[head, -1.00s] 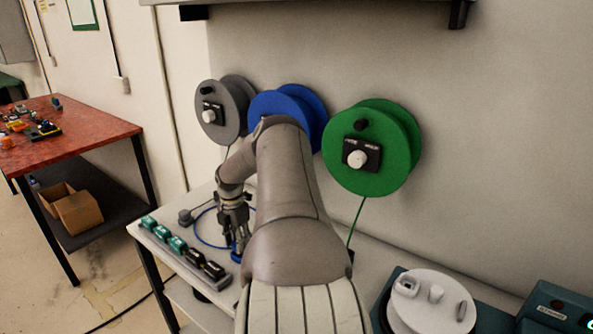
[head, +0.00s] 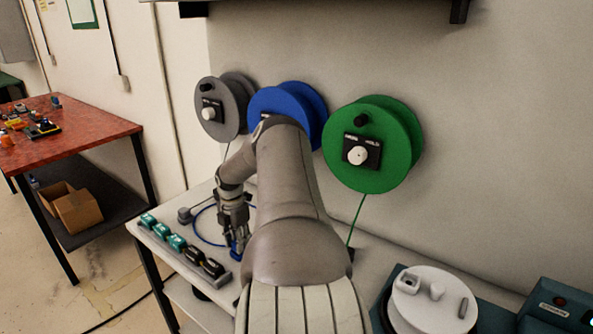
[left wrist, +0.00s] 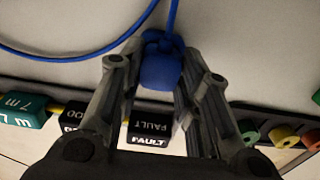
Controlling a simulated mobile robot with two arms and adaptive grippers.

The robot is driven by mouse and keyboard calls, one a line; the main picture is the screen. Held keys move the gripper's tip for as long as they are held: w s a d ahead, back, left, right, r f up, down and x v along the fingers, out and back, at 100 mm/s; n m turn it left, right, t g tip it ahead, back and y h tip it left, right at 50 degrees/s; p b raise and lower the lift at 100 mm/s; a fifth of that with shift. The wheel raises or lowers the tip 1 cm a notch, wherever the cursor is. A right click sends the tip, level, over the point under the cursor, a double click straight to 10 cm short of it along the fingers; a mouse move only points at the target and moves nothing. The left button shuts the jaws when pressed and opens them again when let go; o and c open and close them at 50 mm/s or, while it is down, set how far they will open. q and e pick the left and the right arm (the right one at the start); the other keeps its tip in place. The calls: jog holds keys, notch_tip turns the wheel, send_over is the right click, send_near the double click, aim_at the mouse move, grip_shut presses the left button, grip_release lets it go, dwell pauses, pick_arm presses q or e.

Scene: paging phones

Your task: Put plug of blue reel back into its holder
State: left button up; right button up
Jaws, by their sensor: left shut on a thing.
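The blue reel (head: 309,105) hangs on the wall between the grey and green reels. My left arm covers much of its face, and I cannot make out its plug holder. My left gripper (head: 237,243) is low over the white bench, shut on the blue plug (head: 235,250). In the left wrist view the blue plug (left wrist: 160,68) sits between the fingertips of my left gripper (left wrist: 162,75), with the blue cable (left wrist: 75,57) running from it. The cable lies in a loop on the bench. My right gripper is not in view.
A row of teal and black labelled blocks (head: 176,243) lines the bench's front edge, close to my gripper. A grey plug (head: 185,215) lies behind it. The grey reel (head: 228,125) and green reel (head: 400,130) flank the blue one. A white round device (head: 432,308) stands at right.

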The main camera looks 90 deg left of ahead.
pick_arm(q)
jog(key=o, duration=1)
jog(key=shift+o, duration=0.6)
jog(key=o, duration=0.3)
jog(key=shift+r, duration=0.1)
jog(key=shift+r+p, duration=3.35)
jog(key=shift+r, duration=1.05)
